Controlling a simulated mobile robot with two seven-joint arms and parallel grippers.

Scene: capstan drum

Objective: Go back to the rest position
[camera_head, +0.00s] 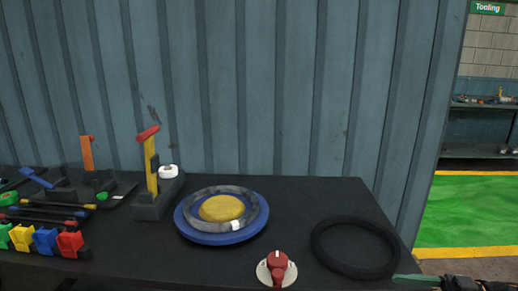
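The capstan drum (187,228) is a blue disc with a yellow centre (222,208), lying on the black table. A grey ring (257,212) with a pale mark lies on it around the yellow centre. A black ring (318,252) lies flat on the table to the right, apart from the drum. What looks like my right gripper (415,279) shows only partly at the bottom right edge, beside the table's front right corner; its opening cannot be made out. It is apart from the black ring. My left gripper is not in view.
A red knob on a pale round base (277,268) is at the table's front. A yellow post with a red lever (151,170) stands left of the drum. Coloured blocks (45,240) and tools crowd the left. A ribbed blue wall (270,90) is behind; green floor (475,210) lies right.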

